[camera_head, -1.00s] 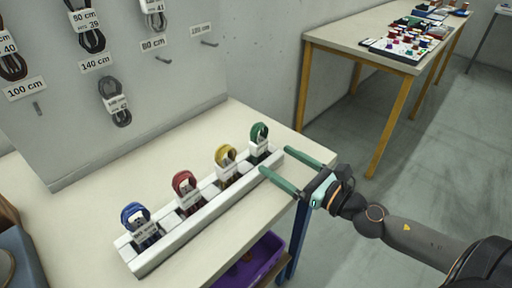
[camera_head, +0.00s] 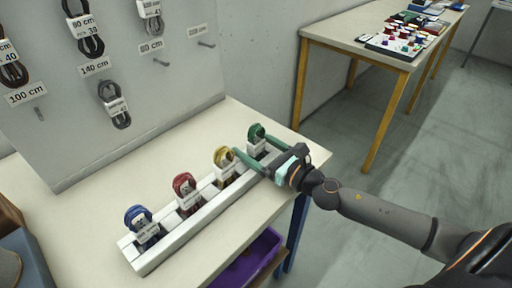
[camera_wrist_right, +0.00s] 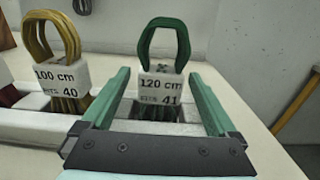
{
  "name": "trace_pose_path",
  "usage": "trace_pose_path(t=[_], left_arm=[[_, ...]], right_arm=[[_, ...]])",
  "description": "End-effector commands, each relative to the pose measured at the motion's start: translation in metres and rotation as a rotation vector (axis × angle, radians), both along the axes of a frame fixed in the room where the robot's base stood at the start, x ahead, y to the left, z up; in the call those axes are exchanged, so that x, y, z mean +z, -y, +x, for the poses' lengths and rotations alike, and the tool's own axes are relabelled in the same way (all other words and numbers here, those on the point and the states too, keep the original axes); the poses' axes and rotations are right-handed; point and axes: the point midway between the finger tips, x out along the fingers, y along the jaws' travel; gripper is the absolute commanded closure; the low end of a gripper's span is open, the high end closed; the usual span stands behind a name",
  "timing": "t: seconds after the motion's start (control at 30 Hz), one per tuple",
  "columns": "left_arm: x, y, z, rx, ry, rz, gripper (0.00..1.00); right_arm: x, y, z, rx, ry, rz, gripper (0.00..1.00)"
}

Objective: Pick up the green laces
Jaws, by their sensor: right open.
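The green laces (camera_head: 256,133) stand upright in the far-right slot of a white rack (camera_head: 190,228) on the table. In the right wrist view the green laces (camera_wrist_right: 165,40) form a loop above a white band reading 120 cm. My right gripper (camera_head: 250,151) is open around the banded part of the green laces. In the right wrist view its two green fingers (camera_wrist_right: 162,92) lie on either side of the band, apart from it. The lower ends of the laces sit down in the slot. My left gripper is not in view.
Yellow laces (camera_head: 224,158) stand in the slot beside the green ones, close to one finger. Red laces (camera_head: 184,186) and blue laces (camera_head: 138,218) stand further left. A grey panel (camera_head: 150,100) with hanging laces rises behind. A purple bin (camera_head: 246,262) sits below the table.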

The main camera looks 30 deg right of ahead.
Motion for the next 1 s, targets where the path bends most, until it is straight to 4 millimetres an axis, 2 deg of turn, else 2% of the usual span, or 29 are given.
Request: trace_pose_path(t=[0.2, 0.5, 1.0], left_arm=[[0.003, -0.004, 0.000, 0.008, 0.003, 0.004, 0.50], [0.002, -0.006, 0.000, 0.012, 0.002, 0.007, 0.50], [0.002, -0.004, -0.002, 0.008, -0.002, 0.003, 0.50]], right_arm=[[0.001, -0.007, 0.019, 0.000, 0.000, 0.002, 0.06], [0.000, -0.008, 0.021, 0.000, 0.000, 0.001, 0.06], [0.000, -0.008, 0.021, 0.001, 0.000, 0.001, 0.61]])
